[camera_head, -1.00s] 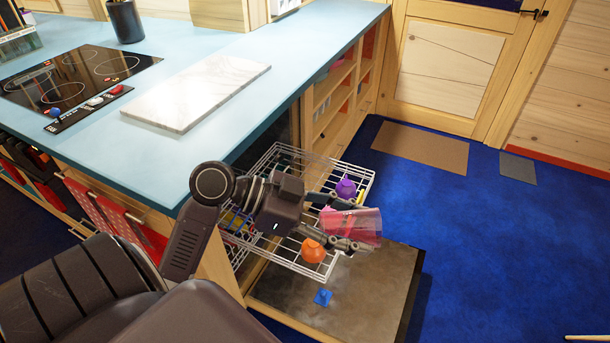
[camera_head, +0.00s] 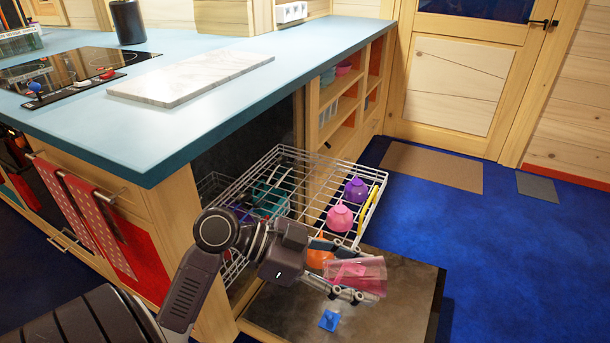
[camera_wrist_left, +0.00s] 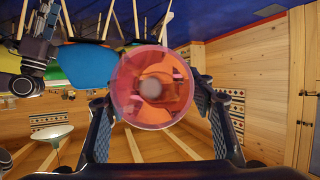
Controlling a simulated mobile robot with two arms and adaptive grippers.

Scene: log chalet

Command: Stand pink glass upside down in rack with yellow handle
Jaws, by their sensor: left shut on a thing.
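The clear pink glass (camera_head: 372,270) lies tilted on its side in my left gripper (camera_head: 343,272), which is shut on it. In the left wrist view the round pink glass (camera_wrist_left: 152,88) sits between the two fingers (camera_wrist_left: 155,100). The pulled-out wire rack (camera_head: 283,152) has a yellow handle (camera_head: 368,208) at its right end. The glass is in front of the rack and appears outside it, over the open door; their gap is hard to judge. My right gripper is not in view.
A purple cup (camera_head: 356,190), a pink cup (camera_head: 340,217) and a partly hidden orange item (camera_head: 319,254) are at the rack. A blue piece (camera_head: 328,320) lies on the open door (camera_head: 395,300). The counter (camera_head: 215,112) stands behind, left.

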